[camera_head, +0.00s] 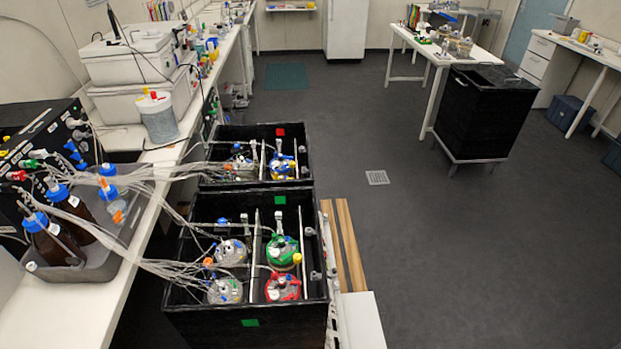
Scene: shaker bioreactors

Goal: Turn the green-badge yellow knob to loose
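A near black open-topped shaker box (185,268) stands beside the left bench and bears a green badge (250,322) on its front wall. A second green badge (279,200) shows at its back edge. Inside are several glass vessels, one with a green ring (282,251) and one with a red ring (283,288). A small yellow part (297,258) shows at the green-ringed vessel; I cannot tell whether it is the yellow knob or how it is turned. Neither of my grippers is in view.
A far black shaker box (222,134) with a red badge (280,132) stands behind. Clear tubes (165,262) run from brown bottles (75,203) on the left bench into the near box. Wooden slats (350,245) lie right of it. The grey floor (450,250) is open rightward.

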